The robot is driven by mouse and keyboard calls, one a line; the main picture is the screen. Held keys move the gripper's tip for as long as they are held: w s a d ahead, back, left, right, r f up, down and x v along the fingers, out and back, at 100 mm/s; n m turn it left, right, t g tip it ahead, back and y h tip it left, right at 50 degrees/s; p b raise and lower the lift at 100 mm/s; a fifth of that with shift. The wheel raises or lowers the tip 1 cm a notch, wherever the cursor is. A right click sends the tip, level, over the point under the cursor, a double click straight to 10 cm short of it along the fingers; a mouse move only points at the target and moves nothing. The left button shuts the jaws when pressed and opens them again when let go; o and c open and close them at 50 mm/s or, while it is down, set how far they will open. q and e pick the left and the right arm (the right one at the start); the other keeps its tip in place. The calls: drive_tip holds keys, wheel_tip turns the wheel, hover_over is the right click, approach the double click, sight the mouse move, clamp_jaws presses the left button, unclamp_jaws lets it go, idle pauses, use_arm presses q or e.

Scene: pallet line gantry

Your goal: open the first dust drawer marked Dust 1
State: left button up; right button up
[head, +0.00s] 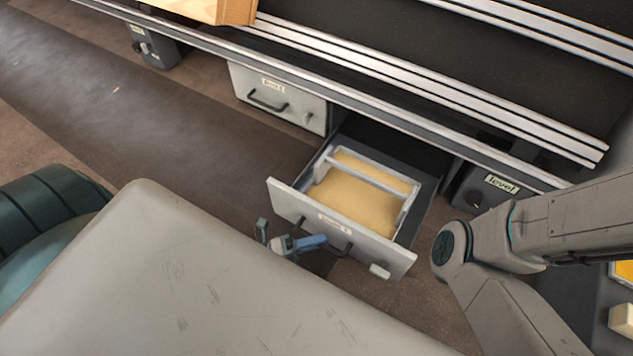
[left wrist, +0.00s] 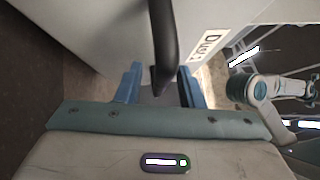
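A grey dust drawer (head: 290,200) stands pulled out from under the line in the head view, with tan dust (head: 355,200) inside. Its front has a dark bar handle (head: 343,249) and a small label (head: 335,222) whose number I cannot read. In the left wrist view the label (left wrist: 208,42) starts with "Du". My left gripper (head: 288,240) is at the left part of the handle. In the left wrist view its blue fingers (left wrist: 160,88) stand apart, with the dark handle (left wrist: 164,45) between them and gaps visible. My right gripper is out of view.
A second, closed drawer (head: 255,105) with a handle and label sits to the left. A dark box labelled "level" (head: 485,192) is right of the open drawer. A long metal rail (head: 400,115) runs above the drawers. Bare floor (head: 150,120) lies to the left.

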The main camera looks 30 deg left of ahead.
use_arm(q)
drive_tip(key=shift+a, duration=0.1)
drive_tip(key=shift+s+a, duration=0.25)
drive_tip(key=shift+s, duration=0.05)
drive_tip(key=p+v, duration=0.2)
drive_tip(key=v, duration=0.8)
drive_tip(key=shift+p, duration=0.35)
drive_tip(key=shift+w+r, duration=0.1)
